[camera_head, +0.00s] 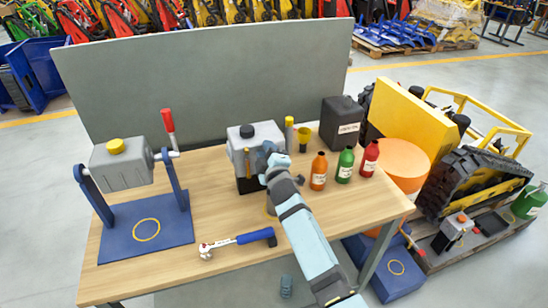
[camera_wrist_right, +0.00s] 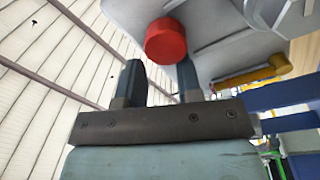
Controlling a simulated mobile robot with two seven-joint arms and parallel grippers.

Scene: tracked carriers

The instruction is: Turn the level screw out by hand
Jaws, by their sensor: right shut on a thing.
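A grey gearbox housing (camera_head: 258,137) with a black cap stands at the middle of the workbench, on a dark lower part. My right gripper (camera_head: 270,157) is at its front right side, and the arm hides part of that side. In the right wrist view a red round screw (camera_wrist_right: 166,41) sits on the grey housing (camera_wrist_right: 225,30), between the tips of my right gripper (camera_wrist_right: 161,68). The gripper is shut on this screw, which I take to be the level screw. The screw's thread is hidden. My left gripper does not show.
A grey tank with a yellow cap (camera_head: 116,146) stands on a blue stand (camera_head: 120,235) at left. A blue-handled ratchet (camera_head: 238,241) lies in front. Orange (camera_head: 319,172), green (camera_head: 345,165) and red (camera_head: 370,158) bottles and a black canister (camera_head: 341,123) stand at right.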

